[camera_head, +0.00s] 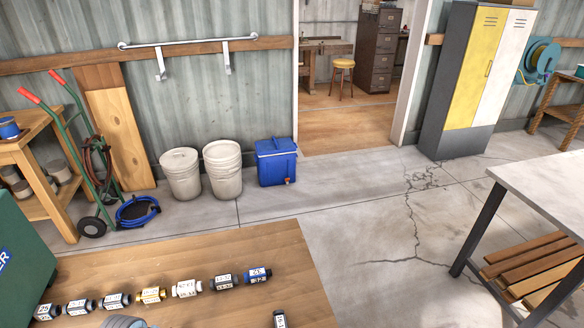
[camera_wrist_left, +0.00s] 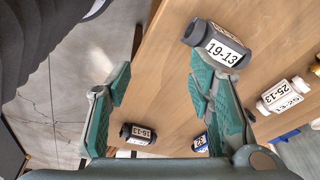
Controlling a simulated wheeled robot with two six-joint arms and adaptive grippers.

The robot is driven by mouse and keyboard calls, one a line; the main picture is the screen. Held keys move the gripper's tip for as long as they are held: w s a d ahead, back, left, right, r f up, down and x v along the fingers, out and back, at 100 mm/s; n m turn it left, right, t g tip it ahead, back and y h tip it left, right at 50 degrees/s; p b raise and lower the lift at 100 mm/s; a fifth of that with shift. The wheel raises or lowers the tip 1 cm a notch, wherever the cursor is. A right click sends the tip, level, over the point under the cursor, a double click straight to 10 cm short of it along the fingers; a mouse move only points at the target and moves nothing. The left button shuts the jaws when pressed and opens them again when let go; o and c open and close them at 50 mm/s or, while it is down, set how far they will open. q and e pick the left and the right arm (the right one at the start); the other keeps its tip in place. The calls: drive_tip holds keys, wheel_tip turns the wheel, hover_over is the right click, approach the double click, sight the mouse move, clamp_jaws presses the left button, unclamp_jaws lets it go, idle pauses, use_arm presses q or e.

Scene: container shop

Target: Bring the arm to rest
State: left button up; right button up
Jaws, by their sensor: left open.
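My left gripper (camera_wrist_left: 160,72) is open in the left wrist view, its teal-padded fingers spread above the wooden table (camera_wrist_left: 165,60). Nothing is held between them. A dark grey coupling labelled 19-13 (camera_wrist_left: 222,50) shows by the tip of the right-hand finger; I cannot tell if they touch. A dark coupling labelled 16-13 (camera_wrist_left: 138,134) shows between the fingers, lower in the picture. In the head view a grey piece, probably part of my arm, shows at the bottom edge. My right gripper is not in view.
In the head view, several labelled couplings, including a gold one (camera_head: 151,295) and a blue one (camera_head: 258,275), form a row on the wooden table (camera_head: 240,248). A lone coupling (camera_head: 280,319) lies nearer. A green case (camera_head: 22,265) stands left. The table's right part is mostly clear.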

use_arm(q)
drive_tip(key=s+r+n+t+y, duration=0.2)
drive_tip(key=s+n+y, duration=0.1)
drive_tip(key=s+n, duration=0.8)
drive_tip(key=s+a+f+m+g, duration=0.1)
drive_tip(key=s+f, duration=0.1)
drive_tip(key=f, duration=0.8)
drive_tip(key=s+a+f+m+g, duration=0.1)
drive_tip(key=s+f, duration=0.1)
drive_tip(key=f, duration=0.8)
drive_tip(key=s+a+f, duration=0.1)
drive_tip(key=s+f, duration=1.1)
drive_tip(key=s, duration=0.1)
drive_tip(key=shift+s+g, duration=0.3)
drive_tip(key=shift+g, duration=0.1)
